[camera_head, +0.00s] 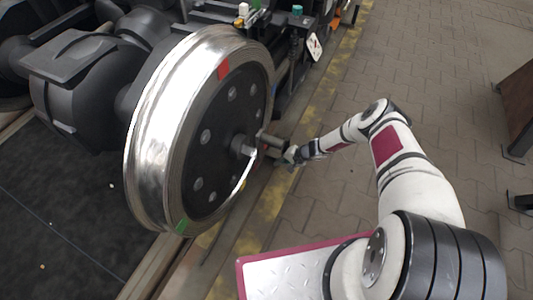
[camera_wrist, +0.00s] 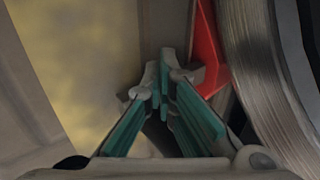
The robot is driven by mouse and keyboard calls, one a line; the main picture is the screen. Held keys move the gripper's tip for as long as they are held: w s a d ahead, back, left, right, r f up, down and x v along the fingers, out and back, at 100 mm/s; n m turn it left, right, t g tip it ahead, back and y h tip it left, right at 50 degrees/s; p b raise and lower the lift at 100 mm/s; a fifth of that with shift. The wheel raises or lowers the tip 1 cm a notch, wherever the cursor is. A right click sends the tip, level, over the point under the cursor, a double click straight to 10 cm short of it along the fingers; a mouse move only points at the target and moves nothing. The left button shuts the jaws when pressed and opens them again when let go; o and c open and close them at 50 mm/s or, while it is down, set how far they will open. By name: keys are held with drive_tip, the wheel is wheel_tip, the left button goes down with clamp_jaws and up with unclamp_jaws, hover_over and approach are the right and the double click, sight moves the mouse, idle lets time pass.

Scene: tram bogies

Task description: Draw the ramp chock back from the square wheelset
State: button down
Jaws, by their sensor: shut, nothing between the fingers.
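A large steel wheel (camera_head: 190,140) with a dark hub face, a red mark near its top and a green mark at its bottom fills the middle of the head view. In the wrist view its ribbed-looking rim (camera_wrist: 262,80) stands at the right. A red angled piece (camera_wrist: 206,50) lies beside the rim; it may be the ramp chock, but its full shape is hidden. My gripper (camera_head: 290,156) is low at the wheel's right side. In the wrist view my gripper (camera_wrist: 160,78) has its teal-padded fingers closed at the tips, empty, just left of the red piece.
Dark bogie gear (camera_head: 90,75) lies behind and left of the wheel. A worn yellow stripe (camera_head: 262,215) runs along the edge beside it. Grey paving (camera_head: 430,60) to the right is mostly free, with a brown panel (camera_head: 518,105) at the far right.

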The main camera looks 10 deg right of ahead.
drive_tip(key=shift+w+d, duration=0.15)
drive_tip(key=shift+w, duration=0.05)
drive_tip(key=shift+w+d, duration=0.55)
drive_tip(key=shift+w, duration=0.2)
drive_tip(key=shift+w+d, duration=0.55)
drive_tip(key=shift+w, duration=0.2)
drive_tip(key=shift+w+d, duration=0.4)
drive_tip(key=shift+w, duration=0.1)
drive_tip(key=s+a+p, duration=0.2)
drive_tip(key=p, duration=0.1)
drive_tip(key=shift+s+r, duration=0.1)
drive_tip(key=shift+s, duration=0.2)
drive_tip(key=shift+s+a+p, duration=0.75)
drive_tip(key=shift+s+p, duration=0.35)
drive_tip(key=shift+p, duration=0.1)
drive_tip(key=shift+s+d+r+p, duration=0.65)
drive_tip(key=shift+s+d+p, duration=0.05)
drive_tip(key=shift+d+p, duration=0.25)
drive_tip(key=shift+s+d+r+p, duration=0.65)
drive_tip(key=shift+d+p, duration=0.15)
drive_tip(key=shift+d, duration=0.15)
drive_tip(key=shift+s+d+r+p, duration=0.6)
drive_tip(key=shift+s+d+p, duration=0.1)
drive_tip(key=shift+d+p, duration=0.25)
